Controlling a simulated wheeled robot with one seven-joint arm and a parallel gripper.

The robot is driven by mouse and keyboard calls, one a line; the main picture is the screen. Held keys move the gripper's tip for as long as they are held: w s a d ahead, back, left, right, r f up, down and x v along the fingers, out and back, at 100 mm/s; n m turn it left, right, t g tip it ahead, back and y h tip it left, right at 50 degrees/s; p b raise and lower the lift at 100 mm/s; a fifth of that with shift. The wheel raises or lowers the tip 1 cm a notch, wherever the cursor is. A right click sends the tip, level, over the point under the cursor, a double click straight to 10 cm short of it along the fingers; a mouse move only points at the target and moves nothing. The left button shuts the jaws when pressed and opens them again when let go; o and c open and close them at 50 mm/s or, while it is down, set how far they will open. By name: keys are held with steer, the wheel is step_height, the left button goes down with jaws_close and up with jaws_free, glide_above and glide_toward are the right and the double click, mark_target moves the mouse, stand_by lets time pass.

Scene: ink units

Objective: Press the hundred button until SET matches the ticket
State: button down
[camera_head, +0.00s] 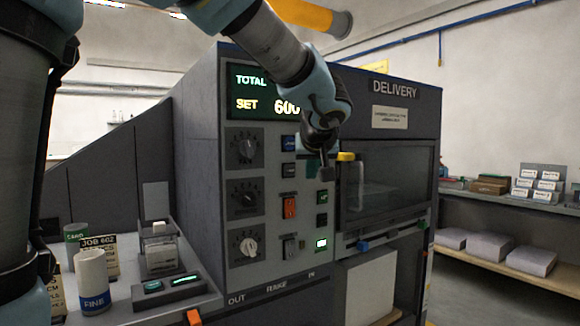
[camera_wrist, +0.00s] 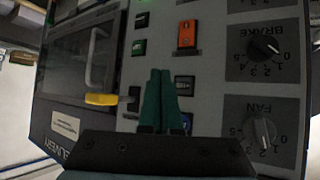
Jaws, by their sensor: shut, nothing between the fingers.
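The display (camera_head: 254,92) on the grey machine shows TOTAL and SET in the head view. SET begins with 600; my arm covers the right part of the display, including the TOTAL value. A card reading JOB 602 (camera_head: 98,250) stands at the lower left, partly behind a white cylinder; its other lines are hidden. My gripper (camera_head: 327,172) is shut and empty in front of the button panel. In the wrist view its teal fingers (camera_wrist: 160,78) lie between two button columns, beside a black button (camera_wrist: 184,84). I cannot tell which button is the hundred button, or whether the fingers touch the panel.
Three dials (camera_head: 245,195) line the panel's left side. An orange switch (camera_head: 289,206) and a lit green button (camera_head: 321,244) sit nearby. A yellow handle (camera_head: 346,156) projects beside my gripper by the delivery window. A white cylinder marked FINE (camera_head: 92,280) stands on the left ledge.

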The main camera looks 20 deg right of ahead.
mark_target(294, 175)
steer(key=shift+w+a+p, duration=0.15)
steer(key=shift+w, duration=0.75)
steer(key=shift+w+a+p, duration=0.1)
steer(key=shift+w+a, duration=0.1)
steer(key=shift+w, duration=0.75)
steer(key=shift+w+a+p, duration=0.15)
steer(key=shift+w, duration=0.75)
steer(key=shift+w, duration=0.1)
steer(key=shift+w+a+b, duration=0.1)
steer(key=shift+w+b, duration=0.2)
steer(key=shift+w+a, duration=0.1)
steer(key=shift+w, duration=0.35)
stand_by(0.7)
steer(key=shift+s, duration=0.1)
steer(key=shift+s+d+b, duration=0.2)
steer(key=shift+s+b, duration=0.55)
steer(key=shift+b, duration=0.15)
